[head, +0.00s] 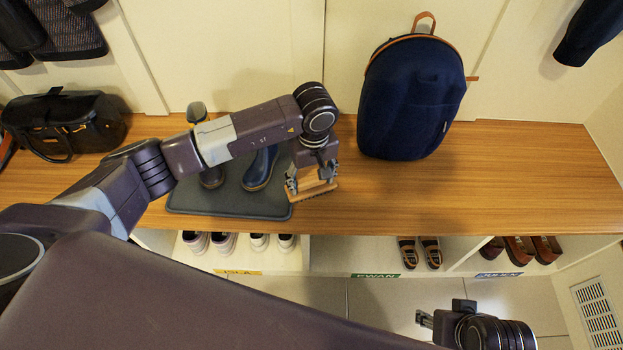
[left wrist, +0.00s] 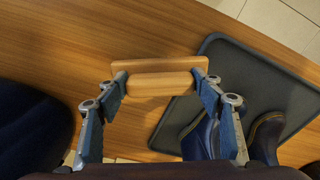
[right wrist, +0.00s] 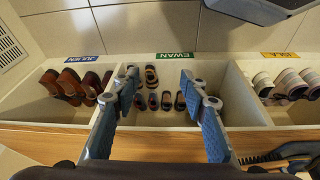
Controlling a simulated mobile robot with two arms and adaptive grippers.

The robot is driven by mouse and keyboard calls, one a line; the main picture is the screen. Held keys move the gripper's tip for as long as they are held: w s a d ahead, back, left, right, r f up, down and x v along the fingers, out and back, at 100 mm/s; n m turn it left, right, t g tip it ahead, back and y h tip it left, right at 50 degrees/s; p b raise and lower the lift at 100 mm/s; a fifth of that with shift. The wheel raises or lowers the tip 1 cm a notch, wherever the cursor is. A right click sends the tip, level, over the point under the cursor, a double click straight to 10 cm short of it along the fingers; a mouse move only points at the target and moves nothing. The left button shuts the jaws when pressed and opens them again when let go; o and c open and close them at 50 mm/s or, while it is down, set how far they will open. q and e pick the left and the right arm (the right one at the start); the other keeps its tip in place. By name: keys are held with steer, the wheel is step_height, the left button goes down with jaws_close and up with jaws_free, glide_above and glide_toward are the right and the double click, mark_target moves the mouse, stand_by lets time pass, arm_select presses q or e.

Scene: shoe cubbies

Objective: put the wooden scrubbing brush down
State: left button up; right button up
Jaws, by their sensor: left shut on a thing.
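The wooden scrubbing brush (left wrist: 160,85) is a light-brown block with a raised grip, held between the fingertips of my left gripper (left wrist: 160,82). In the head view the brush (head: 314,191) is at the right edge of the dark boot tray, over the wooden bench top. My left gripper (head: 312,176) is shut on it from above. I cannot tell whether the brush touches the surface. My right gripper (right wrist: 158,80) is open and empty, in front of the cubbies below the bench; in the head view it shows at the lower right (head: 425,319).
The wooden bench top (head: 520,190) is clear to the right of the brush. A navy backpack (head: 412,100) stands at the back. Dark boots (head: 260,168) stand on the boot tray (head: 230,206). A black bag (head: 65,125) sits at the left. Labelled cubbies with shoes are below.

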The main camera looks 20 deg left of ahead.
mark_target(312, 182)
arm_select(q)
steer(key=shift+f, duration=0.1)
steer(key=o, duration=1)
arm_select(e)
steer(key=shift+s+r, duration=0.25)
steer(key=shift+r, duration=0.05)
steer(key=shift+r, duration=0.1)
arm_select(q)
steer(key=shift+r, duration=0.2)
steer(key=shift+r+p, duration=0.55)
steer(key=shift+p, duration=0.15)
steer(key=r, duration=0.4)
steer(key=r+p, duration=0.1)
steer(key=r, duration=0.6)
steer(key=shift+s+d+r, duration=0.2)
steer(key=shift+s+r, duration=0.1)
steer(key=shift+r, duration=0.05)
arm_select(e)
steer(key=s+x, duration=0.2)
steer(key=x, duration=0.8)
steer(key=shift+f+g, duration=0.25)
steer(key=shift+g, duration=0.05)
steer(key=shift+w+a, duration=0.1)
